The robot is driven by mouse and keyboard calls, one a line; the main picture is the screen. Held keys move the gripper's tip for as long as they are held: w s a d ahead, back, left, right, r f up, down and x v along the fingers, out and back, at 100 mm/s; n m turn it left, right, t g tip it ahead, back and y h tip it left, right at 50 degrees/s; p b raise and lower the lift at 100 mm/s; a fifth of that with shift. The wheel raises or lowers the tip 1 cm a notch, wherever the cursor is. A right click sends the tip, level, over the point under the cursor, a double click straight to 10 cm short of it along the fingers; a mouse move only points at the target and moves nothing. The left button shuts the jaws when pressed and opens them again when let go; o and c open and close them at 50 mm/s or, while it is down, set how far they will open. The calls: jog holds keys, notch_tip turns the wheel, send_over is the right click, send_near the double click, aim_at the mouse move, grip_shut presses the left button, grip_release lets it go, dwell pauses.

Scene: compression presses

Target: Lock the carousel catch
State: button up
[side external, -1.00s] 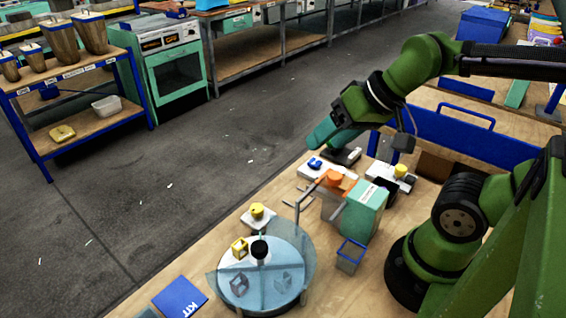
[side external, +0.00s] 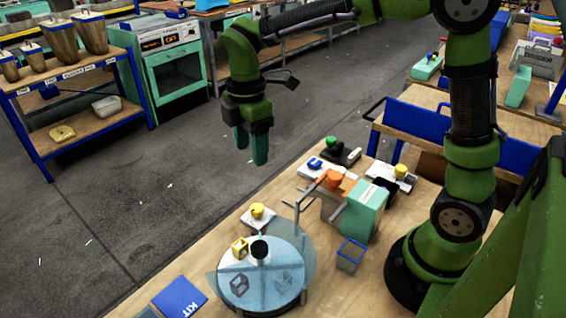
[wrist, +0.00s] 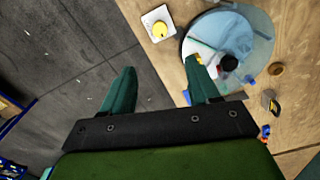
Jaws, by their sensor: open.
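The carousel (side external: 262,284) is a round pale blue disc with a clear cover and a black knob (side external: 260,250) on top, at the front of the bench. It also shows in the wrist view (wrist: 242,42). A yellow knob on a white plate (side external: 257,211) sits just behind it, also in the wrist view (wrist: 159,29); I cannot tell whether this is the catch. My gripper (side external: 251,150) points down, open and empty, high and apart from the carousel, beyond the bench's edge in the side view. In the wrist view its fingers (wrist: 161,72) are spread, the right one partly hiding a yellow block.
A yellow block (side external: 239,249) stands at the carousel's edge. An orange-topped press (side external: 333,181), a teal box (side external: 364,210) and a small blue-rimmed bin (side external: 351,252) stand to the right. A blue KIT panel (side external: 180,297) lies front left. Open floor lies left of the bench.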

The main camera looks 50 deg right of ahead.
aim_at(256, 208)
notch_tip(256, 208, down, 17)
jog(key=shift+r, duration=0.1)
dwell(0.3)
jog(key=c, duration=1)
jog(key=shift+c, duration=0.2)
